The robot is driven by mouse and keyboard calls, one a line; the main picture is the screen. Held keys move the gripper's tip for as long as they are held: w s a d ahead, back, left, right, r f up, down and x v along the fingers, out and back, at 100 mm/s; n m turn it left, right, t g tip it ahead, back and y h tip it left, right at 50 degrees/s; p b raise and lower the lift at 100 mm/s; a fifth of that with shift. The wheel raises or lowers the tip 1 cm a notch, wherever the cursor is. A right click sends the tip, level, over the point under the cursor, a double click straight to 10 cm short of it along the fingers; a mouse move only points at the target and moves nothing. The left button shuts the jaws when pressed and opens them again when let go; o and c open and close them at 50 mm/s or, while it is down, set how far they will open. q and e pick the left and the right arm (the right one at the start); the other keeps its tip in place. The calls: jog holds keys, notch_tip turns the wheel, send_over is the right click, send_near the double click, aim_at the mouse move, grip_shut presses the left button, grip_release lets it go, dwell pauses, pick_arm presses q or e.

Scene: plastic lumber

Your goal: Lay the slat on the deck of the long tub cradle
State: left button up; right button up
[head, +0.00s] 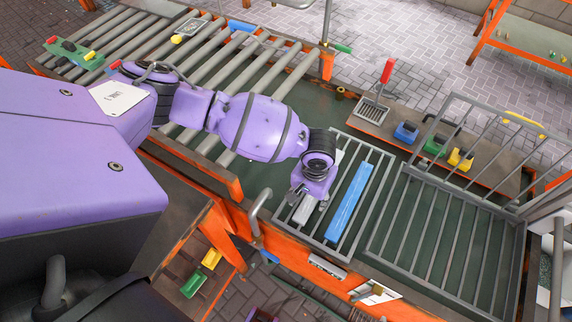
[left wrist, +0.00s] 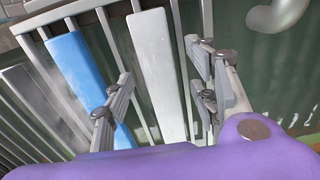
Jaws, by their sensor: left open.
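A pale grey-white slat (head: 304,209) lies lengthwise on a rack of thin metal bars (head: 370,207); my left gripper hides part of it in the head view. In the left wrist view the white slat (left wrist: 157,75) runs between the open fingers of my left gripper (left wrist: 160,100), with a gap visible on each side. In the head view my left gripper (head: 308,196) is over this slat. A blue slat (head: 347,203) lies beside it, to its right, on the same rack. My right gripper is not in view.
An empty barred rack (head: 440,240) stands to the right, with a raised barred side behind it. Grey rollers (head: 225,65) fill the back left. A red-handled tool (head: 387,72) and blue, green and yellow pieces sit along the back. An orange rail (head: 290,250) edges the front.

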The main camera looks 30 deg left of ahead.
pick_arm(q)
jog(key=shift+w+f, duration=0.2)
jog(key=shift+f, duration=0.3)
grip_shut()
